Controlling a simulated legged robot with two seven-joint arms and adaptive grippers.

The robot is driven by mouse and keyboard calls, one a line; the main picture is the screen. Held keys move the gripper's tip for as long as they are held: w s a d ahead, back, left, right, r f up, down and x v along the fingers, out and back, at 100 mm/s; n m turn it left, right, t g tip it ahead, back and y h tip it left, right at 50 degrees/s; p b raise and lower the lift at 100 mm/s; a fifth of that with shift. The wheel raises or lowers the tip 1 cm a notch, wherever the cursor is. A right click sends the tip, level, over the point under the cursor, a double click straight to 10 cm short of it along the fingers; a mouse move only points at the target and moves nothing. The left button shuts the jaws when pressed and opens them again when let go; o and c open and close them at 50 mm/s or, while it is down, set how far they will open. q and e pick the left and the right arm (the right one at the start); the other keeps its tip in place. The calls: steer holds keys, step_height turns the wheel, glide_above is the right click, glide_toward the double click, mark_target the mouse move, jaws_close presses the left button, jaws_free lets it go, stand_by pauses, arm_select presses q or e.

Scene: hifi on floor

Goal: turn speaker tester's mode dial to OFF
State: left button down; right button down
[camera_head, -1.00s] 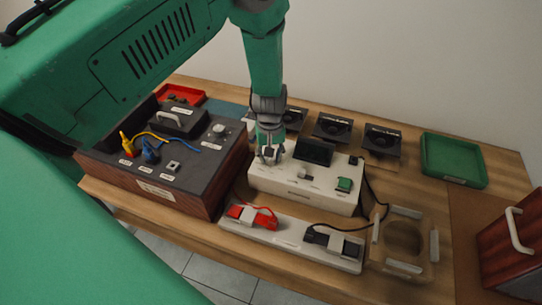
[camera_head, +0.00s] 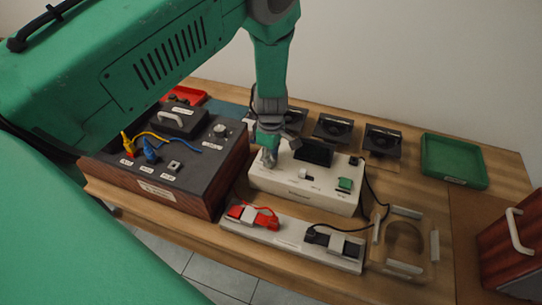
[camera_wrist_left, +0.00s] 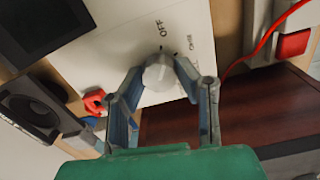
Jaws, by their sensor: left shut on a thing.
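The speaker tester (camera_head: 300,197) is a white box with a dark screen (camera_head: 314,152), a small switch and a green button on top. Its mode dial (camera_wrist_left: 158,72) is a round pale knob, with the printed word OFF (camera_wrist_left: 160,31) beside it in the left wrist view. My left gripper (camera_head: 269,158) points down at the left end of the box and hides the dial in the head view. In the left wrist view its two fingers (camera_wrist_left: 160,80) are closed on the dial's sides. Where the dial points is unclear. My right gripper is not in view.
A dark box with yellow and blue plugs (camera_head: 205,150) stands left of the tester. A power strip (camera_head: 290,238) lies in front. Several speakers (camera_head: 333,129) stand behind, a green tray (camera_head: 453,160) back right. A black cable (camera_head: 372,190) runs along the tester's right side.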

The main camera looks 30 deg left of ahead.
mark_target(272, 157)
arm_select(q)
steer(key=shift+d+n, duration=0.1)
steer(key=shift+n, duration=1)
steer(key=shift+w, duration=0.1)
steer(key=c, duration=1.4)
jaws_free()
steer(key=shift+c, duration=0.2)
steer(key=shift+o, duration=1.2)
steer(key=shift+r, duration=0.2)
step_height(272, 157, up, 11)
steer(key=shift+r, duration=0.2)
